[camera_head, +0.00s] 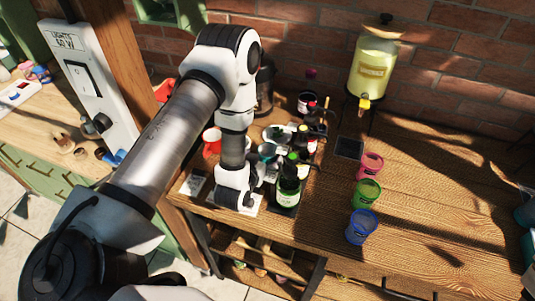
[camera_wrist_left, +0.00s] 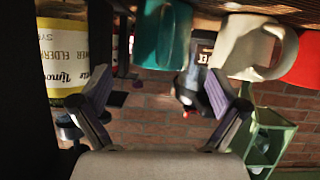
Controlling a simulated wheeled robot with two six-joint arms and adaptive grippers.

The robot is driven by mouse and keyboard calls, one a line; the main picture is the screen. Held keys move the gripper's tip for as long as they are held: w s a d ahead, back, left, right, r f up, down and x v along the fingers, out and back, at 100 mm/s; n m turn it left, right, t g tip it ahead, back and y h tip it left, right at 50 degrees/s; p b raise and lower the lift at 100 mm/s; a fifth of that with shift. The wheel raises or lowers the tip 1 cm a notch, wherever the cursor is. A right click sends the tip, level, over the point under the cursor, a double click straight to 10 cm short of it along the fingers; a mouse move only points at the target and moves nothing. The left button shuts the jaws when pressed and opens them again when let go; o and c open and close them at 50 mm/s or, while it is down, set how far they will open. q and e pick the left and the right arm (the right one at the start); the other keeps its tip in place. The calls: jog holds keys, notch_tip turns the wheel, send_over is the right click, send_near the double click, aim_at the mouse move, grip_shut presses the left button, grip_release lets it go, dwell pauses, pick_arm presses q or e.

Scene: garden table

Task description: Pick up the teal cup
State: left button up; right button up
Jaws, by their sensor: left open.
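The teal cup (camera_head: 267,151) stands on the wooden table among other mugs and bottles, partly hidden behind my left arm and the bottles. It also shows at the top of the left wrist view (camera_wrist_left: 163,35), which is upside down. My left gripper (camera_wrist_left: 158,88) is open, with its two fingers spread and nothing between them. The cup lies beyond the fingers, between them from left to right and apart from them. In the head view the wrist is low at the table's left front, and the fingertips are mostly hidden. My right gripper is not in view.
A red mug (camera_head: 212,141) and a white mug (camera_wrist_left: 250,45) stand close to the teal cup. A green-capped bottle (camera_head: 287,185) stands right of my wrist. Pink (camera_head: 370,166), green (camera_head: 366,193) and blue (camera_head: 361,227) cups stand farther right. The table's right part is mostly clear.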

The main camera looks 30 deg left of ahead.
aim_at(272, 147)
pick_arm(q)
jog(key=x, duration=0.3)
jog(key=shift+w+f, duration=0.1)
jog(key=shift+f, duration=0.05)
jog(key=shift+s, duration=0.2)
jog(key=c, duration=0.3)
jog(key=shift+d, duration=0.1)
jog(key=c, duration=1.1)
jog(key=shift+o, duration=0.2)
jog(key=shift+r, duration=0.2)
